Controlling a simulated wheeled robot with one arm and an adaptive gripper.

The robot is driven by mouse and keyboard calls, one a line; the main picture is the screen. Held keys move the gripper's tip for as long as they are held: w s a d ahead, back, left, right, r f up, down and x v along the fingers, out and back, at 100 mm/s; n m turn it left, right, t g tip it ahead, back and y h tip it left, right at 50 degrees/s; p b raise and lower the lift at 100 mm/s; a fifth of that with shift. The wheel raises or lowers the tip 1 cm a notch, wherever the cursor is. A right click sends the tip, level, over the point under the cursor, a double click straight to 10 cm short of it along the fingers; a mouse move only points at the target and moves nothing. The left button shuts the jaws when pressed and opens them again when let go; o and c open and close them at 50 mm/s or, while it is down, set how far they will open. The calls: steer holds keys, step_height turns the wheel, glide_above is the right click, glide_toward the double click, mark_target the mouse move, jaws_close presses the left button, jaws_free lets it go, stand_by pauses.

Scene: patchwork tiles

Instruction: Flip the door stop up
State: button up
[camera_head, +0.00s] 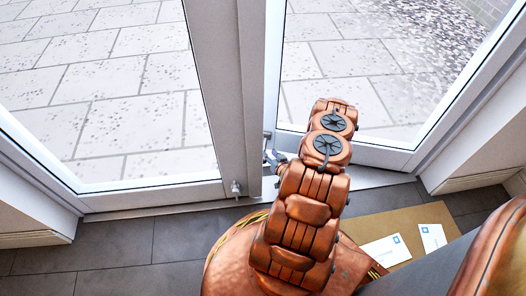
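A small metal door stop (236,188) is at the bottom corner of the left glass door (230,120), by its inner edge. It looks upright, but it is too small to be sure of its position. My copper-coloured arm reaches up the middle of the view and hides part of the right glass door (375,153). What seems to be my gripper (272,160) shows at the arm's left side, to the right of and above the door stop in the picture, apart from it. Most of the gripper is hidden by the arm, and its fingers cannot be made out.
The right door appears to stand ajar, with pale paving beyond. The floor (110,245) at the lower left is clear. White door frames stand on both sides.

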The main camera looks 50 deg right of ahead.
mark_target(265, 149)
steer(key=shift+b+x, duration=0.85)
steer(key=shift+x, duration=2.15)
steer(key=shift+c, duration=0.3)
steer(key=c, duration=0.7)
jaws_close()
steer(key=shift+a, duration=0.1)
